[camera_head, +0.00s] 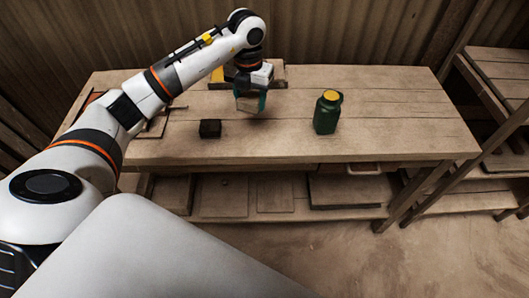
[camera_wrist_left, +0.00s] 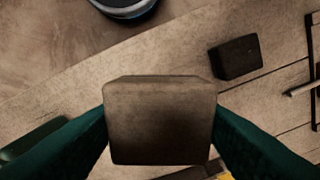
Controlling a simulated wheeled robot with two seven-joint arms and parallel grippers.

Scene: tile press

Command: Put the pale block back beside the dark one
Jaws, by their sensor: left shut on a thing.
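The pale block (camera_wrist_left: 160,120) is between the green fingers of my left gripper (camera_wrist_left: 160,130) in the left wrist view, and the gripper is shut on it. In the head view my left gripper (camera_head: 249,101) is over the rear middle of the bench, and the held block is hard to make out there. The dark block (camera_head: 210,128) sits on the bench top, to the left of the gripper and nearer the front edge. It also shows in the left wrist view (camera_wrist_left: 237,57), apart from the held block. My right gripper is not in view.
A green bottle with a yellow cap (camera_head: 327,112) stands to the right on the wooden bench (camera_head: 395,115). A yellow-and-grey item (camera_head: 217,75) is behind the gripper. A flat board with a thin rod (camera_head: 155,125) lies at left. Bench top around the dark block is clear.

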